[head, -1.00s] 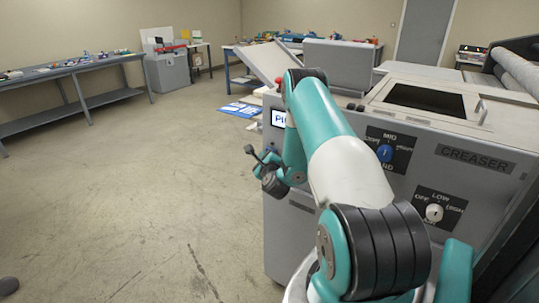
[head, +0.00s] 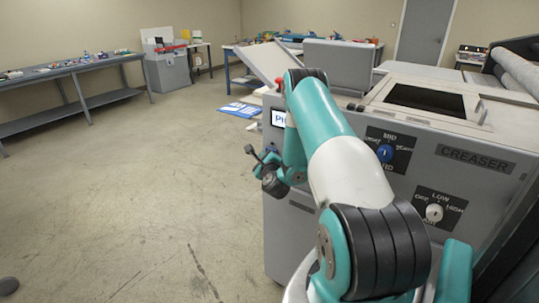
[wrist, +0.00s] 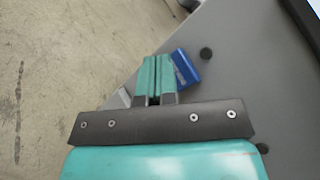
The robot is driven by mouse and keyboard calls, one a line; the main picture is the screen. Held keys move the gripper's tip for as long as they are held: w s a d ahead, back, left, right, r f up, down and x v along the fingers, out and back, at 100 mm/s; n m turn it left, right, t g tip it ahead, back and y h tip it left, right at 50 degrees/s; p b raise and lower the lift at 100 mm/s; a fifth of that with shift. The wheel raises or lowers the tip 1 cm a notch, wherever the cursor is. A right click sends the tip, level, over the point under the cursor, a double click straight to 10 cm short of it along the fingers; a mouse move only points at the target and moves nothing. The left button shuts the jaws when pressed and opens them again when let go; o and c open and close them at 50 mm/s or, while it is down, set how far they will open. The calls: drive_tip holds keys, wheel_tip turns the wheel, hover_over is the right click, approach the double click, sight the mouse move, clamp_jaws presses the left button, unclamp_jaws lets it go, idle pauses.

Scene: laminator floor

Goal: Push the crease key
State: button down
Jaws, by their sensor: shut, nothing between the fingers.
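In the wrist view my gripper (wrist: 155,82) has its two teal fingers together, with nothing between them. A blue key (wrist: 186,67) with a small pale mark, which may be the crease key, sits on the grey machine face just right of the fingertips. The fingers overlap its left side; I cannot tell whether they touch it. A pale block (wrist: 123,97) shows left of the fingers, partly hidden. In the head view the grey machine labelled CREASER (head: 475,158) stands at right; my arm hides part of its front, and the fingers cannot be made out.
Blue-and-white sheets (head: 240,109) lie on the floor behind. A long bench (head: 75,66) stands at left.

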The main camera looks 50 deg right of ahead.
drive_tip(key=shift+d, duration=0.45)
drive_tip(key=shift+d+p, duration=0.3)
drive_tip(key=shift+p, duration=0.25)
drive_tip(key=shift+a, duration=0.1)
drive_tip(key=shift+a+b, duration=0.65)
drive_tip(key=shift+b, duration=0.05)
drive_tip(key=a+b, duration=0.2)
drive_tip(key=a, duration=0.4)
drive_tip(key=shift+s, duration=0.25)
